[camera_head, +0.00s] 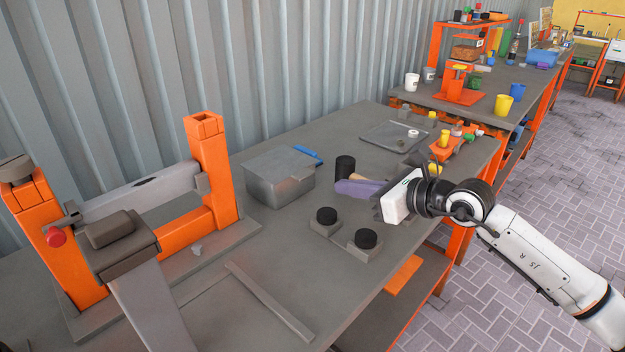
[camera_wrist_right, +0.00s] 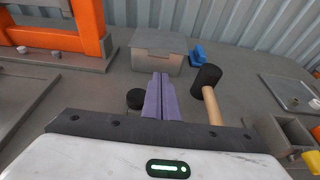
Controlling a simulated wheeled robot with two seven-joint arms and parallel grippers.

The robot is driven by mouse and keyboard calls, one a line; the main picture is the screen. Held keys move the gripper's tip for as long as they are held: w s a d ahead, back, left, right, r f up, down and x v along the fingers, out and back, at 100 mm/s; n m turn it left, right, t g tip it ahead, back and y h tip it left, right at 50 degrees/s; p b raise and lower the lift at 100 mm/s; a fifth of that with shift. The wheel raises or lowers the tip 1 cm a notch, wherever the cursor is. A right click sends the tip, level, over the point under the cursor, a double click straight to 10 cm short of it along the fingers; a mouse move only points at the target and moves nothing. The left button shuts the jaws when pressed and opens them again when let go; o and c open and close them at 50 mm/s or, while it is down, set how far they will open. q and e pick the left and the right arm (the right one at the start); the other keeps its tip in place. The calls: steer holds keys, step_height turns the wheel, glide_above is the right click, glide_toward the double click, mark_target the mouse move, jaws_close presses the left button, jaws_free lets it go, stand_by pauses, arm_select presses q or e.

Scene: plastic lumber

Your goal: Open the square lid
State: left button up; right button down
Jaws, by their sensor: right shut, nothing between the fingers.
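The grey metal box (camera_head: 279,184) stands on the workbench near the corrugated wall, and its square lid (camera_head: 280,162) lies shut on top. In the right wrist view the lid (camera_wrist_right: 158,41) and the box's front (camera_wrist_right: 157,64) are straight ahead of the fingers. My right gripper (camera_head: 345,187) has purple fingers. It is to the right of the box in the head view, apart from it, with its fingers pointing toward it. In the right wrist view the fingers (camera_wrist_right: 161,80) are together with nothing between them. My left gripper is not in view.
A mallet with a black head (camera_head: 345,167) lies close beside my right fingers. Two black round knobs on grey blocks (camera_head: 366,239) stand in front. A blue object (camera_head: 308,152) lies behind the box. An orange press frame (camera_head: 210,165) stands left. Bare bench (camera_head: 270,235) lies before the box.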

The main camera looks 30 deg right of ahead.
steer(key=x, duration=0.9)
steer(key=shift+w+a+f+p, duration=0.1)
steer(key=shift+w+a+p, duration=0.1)
steer(key=shift+p, duration=0.1)
